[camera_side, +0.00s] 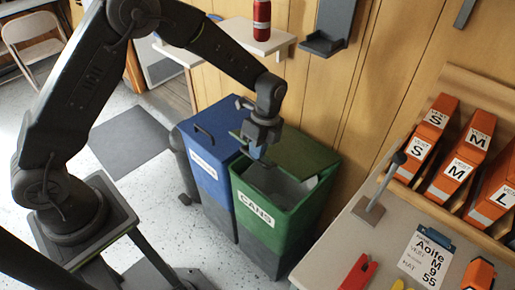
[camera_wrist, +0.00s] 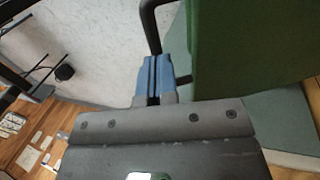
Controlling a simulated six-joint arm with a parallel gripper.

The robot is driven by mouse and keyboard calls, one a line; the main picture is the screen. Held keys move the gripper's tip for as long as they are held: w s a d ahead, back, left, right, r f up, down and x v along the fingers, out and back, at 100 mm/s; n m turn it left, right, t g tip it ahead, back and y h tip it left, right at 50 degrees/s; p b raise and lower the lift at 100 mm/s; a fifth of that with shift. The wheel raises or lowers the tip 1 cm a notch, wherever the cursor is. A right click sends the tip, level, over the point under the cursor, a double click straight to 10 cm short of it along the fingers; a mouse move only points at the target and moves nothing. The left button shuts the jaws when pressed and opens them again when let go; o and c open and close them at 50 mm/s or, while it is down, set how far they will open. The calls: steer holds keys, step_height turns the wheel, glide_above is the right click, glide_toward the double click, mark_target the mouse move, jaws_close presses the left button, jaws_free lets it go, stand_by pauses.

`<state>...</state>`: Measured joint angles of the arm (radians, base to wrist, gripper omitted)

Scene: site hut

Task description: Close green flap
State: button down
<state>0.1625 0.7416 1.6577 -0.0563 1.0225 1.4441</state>
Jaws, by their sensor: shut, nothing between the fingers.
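The green bin labelled CANS (camera_side: 255,212) stands beside the blue bin, and its grey inside shows through the open top. The green flap (camera_side: 305,152) is open, raised at the back of the bin toward the wooden wall. In the wrist view the flap (camera_wrist: 245,45) fills the upper right, and a black handle (camera_wrist: 148,18) extends from its left side. My gripper (camera_side: 257,153) is over the bin opening, in front of the flap. Its blue fingertips (camera_wrist: 153,78) are together and empty, close to the handle; I cannot tell whether they touch it.
The blue bin (camera_side: 205,165) with a closed, handled lid stands directly left. A shelf with a red bottle (camera_side: 262,18) is on the wall behind. A bench (camera_side: 345,232) with a dark upright lever (camera_side: 385,185) and orange vest boxes (camera_side: 455,165) stands close on the right.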

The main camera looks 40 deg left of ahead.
steer(key=s+f+t, duration=0.1)
steer(key=s+f, duration=0.1)
steer(key=f, duration=0.6)
steer(key=s+f+t, duration=0.1)
steer(key=s+f, duration=0.2)
steer(key=f, duration=0.5)
steer(key=shift+t, duration=0.4)
steer(key=shift+s+r, duration=0.1)
